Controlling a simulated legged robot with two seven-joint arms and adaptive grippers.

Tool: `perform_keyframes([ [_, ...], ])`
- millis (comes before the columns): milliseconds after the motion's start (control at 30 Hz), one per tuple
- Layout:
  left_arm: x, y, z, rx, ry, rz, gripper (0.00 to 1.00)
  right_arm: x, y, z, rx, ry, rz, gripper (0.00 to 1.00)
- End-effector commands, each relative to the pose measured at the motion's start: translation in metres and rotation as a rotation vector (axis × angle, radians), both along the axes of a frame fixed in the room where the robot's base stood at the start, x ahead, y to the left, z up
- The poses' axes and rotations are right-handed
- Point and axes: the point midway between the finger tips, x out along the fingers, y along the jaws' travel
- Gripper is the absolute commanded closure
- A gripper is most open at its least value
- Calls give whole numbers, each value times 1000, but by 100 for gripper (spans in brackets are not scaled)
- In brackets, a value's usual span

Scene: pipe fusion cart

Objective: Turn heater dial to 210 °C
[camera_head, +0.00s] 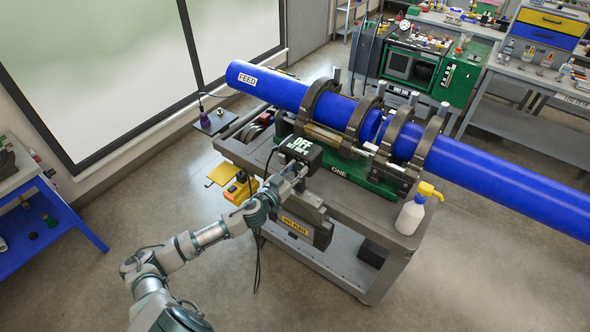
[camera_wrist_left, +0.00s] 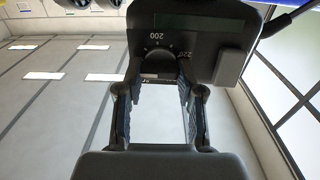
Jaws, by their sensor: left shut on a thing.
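The heater control box (camera_head: 300,150) is dark with a lit screen that reads OFF and a smaller set line too small to read surely. The black dial (camera_wrist_left: 155,58) shows in the left wrist view below a dark display strip (camera_wrist_left: 200,22), with the marks 200 and 220 around it. My left gripper (camera_head: 297,172) is at the front of the box, and its two fingers (camera_wrist_left: 158,78) are shut on the dial from both sides. The dial's lower part is partly hidden. The dial is hidden by my gripper in the head view. My right gripper is not in view.
The hot plate unit (camera_head: 295,224) hangs at the cart's front edge. A blue pipe (camera_head: 480,175) lies in the clamps behind the box. A white spray bottle (camera_head: 410,215) stands at the cart's right corner. A black cable hangs near my left arm.

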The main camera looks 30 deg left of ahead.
Motion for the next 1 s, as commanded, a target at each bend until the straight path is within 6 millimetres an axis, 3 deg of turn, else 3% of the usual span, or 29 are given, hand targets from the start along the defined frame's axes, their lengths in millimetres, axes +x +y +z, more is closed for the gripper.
perform_keyframes([
  [167, 1, 5, -3, 55, 3, 16, 97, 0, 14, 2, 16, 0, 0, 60],
  [500, 0, 4, -3, 307, -18, 15, 98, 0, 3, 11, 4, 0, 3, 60],
  [1000, 1, 2, -4, 782, -56, 17, 98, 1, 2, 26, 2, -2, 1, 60],
])
